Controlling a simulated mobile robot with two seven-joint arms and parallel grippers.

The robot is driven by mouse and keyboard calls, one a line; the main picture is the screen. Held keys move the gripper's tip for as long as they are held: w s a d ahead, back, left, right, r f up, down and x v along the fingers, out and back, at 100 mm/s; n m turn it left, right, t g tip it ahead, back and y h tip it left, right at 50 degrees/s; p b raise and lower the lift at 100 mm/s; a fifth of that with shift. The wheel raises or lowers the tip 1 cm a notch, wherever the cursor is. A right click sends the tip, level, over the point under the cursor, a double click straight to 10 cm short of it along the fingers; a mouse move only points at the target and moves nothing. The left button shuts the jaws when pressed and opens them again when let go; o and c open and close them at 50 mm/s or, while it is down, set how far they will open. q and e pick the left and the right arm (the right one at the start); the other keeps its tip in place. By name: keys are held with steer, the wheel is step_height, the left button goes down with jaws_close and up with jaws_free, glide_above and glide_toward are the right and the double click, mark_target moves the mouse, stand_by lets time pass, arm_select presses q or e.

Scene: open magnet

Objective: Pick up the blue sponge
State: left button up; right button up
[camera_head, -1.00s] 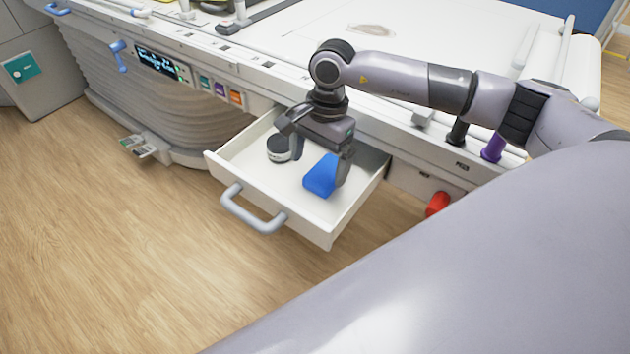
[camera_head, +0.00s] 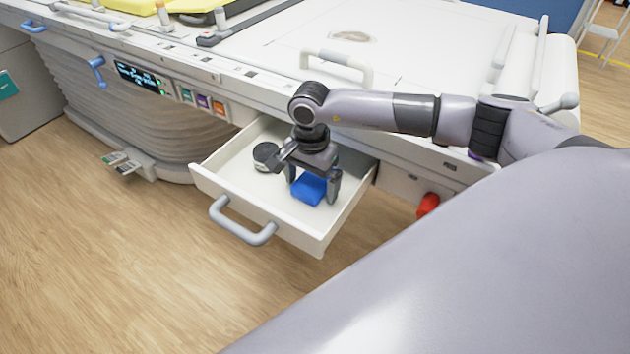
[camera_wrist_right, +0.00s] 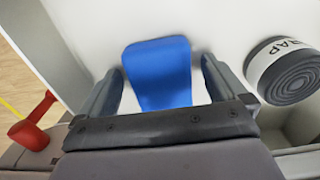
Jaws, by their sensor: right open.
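The blue sponge (camera_head: 310,188) lies in the open white drawer (camera_head: 212,178). My right gripper (camera_head: 313,190) is open above the sponge, with its fingers on either side of it. In the right wrist view the sponge (camera_wrist_right: 158,72) sits between the two open fingers (camera_wrist_right: 160,88), with a gap visible at each side. The gripper body hides the near end of the sponge there. My left gripper is not in view.
A dark round roll (camera_head: 266,156) lies in the drawer beside the sponge and shows a white label in the right wrist view (camera_wrist_right: 284,68). The drawer has a grey handle (camera_head: 240,222). A red object (camera_head: 428,204) is on the right below the bed edge.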

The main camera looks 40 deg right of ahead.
mark_target(311, 183)
steer(key=c, duration=1)
steer(key=shift+r, duration=0.15)
steer(key=shift+c, duration=0.2)
step_height(311, 183, up, 20)
steer(key=shift+p, duration=0.35)
steer(key=o, duration=0.5)
steer(key=c, duration=0.4)
steer(key=shift+a, duration=0.1)
